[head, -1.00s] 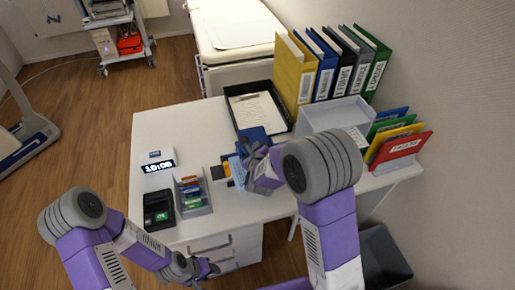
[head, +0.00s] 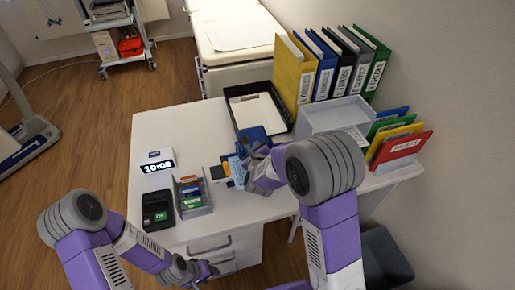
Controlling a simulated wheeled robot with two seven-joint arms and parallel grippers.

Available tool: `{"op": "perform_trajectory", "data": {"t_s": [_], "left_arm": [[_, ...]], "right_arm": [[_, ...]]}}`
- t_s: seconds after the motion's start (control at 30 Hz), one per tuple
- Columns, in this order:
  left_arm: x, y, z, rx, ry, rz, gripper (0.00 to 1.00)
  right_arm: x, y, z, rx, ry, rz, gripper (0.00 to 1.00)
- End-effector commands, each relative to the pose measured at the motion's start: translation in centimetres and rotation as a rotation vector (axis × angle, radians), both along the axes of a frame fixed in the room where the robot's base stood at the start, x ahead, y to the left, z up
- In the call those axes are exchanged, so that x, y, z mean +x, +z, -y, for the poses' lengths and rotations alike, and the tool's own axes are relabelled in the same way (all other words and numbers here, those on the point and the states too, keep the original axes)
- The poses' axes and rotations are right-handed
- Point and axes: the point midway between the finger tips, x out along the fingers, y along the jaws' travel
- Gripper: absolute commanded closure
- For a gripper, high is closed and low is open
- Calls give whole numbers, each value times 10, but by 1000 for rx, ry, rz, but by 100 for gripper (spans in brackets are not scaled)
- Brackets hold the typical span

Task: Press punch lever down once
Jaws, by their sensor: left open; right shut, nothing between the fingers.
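A dark blue object (head: 254,134) stands near the desk's middle, just in front of the black tray. It may be the punch, but its lever cannot be made out. My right gripper (head: 246,158) is shut and empty, low over the desk right beside the blue object, and partly hides it. Whether they touch cannot be told. A light blue item (head: 236,171) lies just left of this gripper. My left gripper (head: 207,269) is open, below and in front of the desk's front edge, away from the desktop things.
On the white desk (head: 200,130) stand a clock (head: 158,167), a black card terminal (head: 158,213), a grey sorter (head: 193,196), a black paper tray (head: 232,94), binders (head: 350,65) and coloured folders (head: 401,149). The desk's left back area is clear.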

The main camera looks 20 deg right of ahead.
Motion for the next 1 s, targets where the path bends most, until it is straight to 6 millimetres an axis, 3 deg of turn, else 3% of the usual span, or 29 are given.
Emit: {"op": "perform_trajectory", "data": {"t_s": [0.03,0.53,1.0], "left_arm": [[0,-2,0,0,0,0,53],[0,-2,0,0,0,0,53],[0,2,0,0,0,0,53]], "right_arm": [[-3,-12,2,0,0,-29,100],[-4,-13,3,-1,-3,-31,100],[-7,3,3,-1,-3,-27,100]]}}
